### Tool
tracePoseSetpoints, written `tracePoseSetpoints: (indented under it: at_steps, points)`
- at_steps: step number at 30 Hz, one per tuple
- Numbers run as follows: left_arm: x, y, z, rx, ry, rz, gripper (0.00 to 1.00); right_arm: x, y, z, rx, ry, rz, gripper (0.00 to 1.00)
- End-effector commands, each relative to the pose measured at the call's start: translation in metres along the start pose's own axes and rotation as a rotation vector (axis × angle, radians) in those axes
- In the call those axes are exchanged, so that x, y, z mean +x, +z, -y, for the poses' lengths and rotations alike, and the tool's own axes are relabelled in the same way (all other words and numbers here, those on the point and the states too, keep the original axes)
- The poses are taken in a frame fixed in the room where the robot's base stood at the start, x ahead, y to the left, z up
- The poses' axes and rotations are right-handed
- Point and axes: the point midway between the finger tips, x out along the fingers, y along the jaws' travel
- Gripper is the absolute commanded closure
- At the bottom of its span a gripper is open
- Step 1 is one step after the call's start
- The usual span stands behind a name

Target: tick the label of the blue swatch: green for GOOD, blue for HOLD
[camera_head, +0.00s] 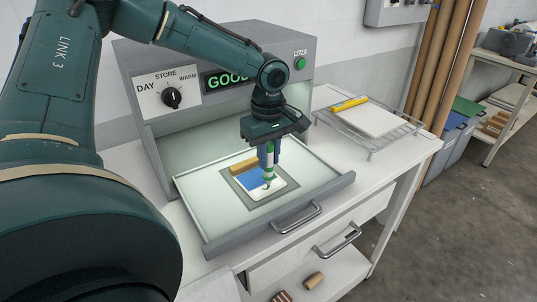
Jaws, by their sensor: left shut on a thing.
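The blue swatch (249,179) lies on a white label card (254,195) on a grey mat (262,207) in the pulled-out drawer. My left gripper (268,152) is shut on a green-and-white marker (268,173) and holds it upright, tip down, over the card beside the swatch. I cannot tell whether the tip touches the card. Any mark under the tip is too small to read. The press display (226,79) reads "GOOD" in green, its right end hidden by my arm. My right gripper is not in view.
A wooden block (243,165) lies at the swatch's back edge. The drawer front (285,218) juts out over a lower drawer. A wire rack (371,147) at right holds a white board and a yellow item (349,103). The press face has a dial (172,97) and a green button (300,63).

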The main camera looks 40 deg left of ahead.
Motion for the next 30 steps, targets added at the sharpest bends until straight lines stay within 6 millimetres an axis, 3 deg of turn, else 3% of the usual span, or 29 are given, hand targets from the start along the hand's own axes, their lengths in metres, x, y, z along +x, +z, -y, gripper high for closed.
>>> tracePoseSetpoints:
  at_steps: [30]
  points:
    - [-0.0004, -0.0067, -0.0079, 0.0, -0.001, 0.001, 1.0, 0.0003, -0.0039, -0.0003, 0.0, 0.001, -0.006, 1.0]
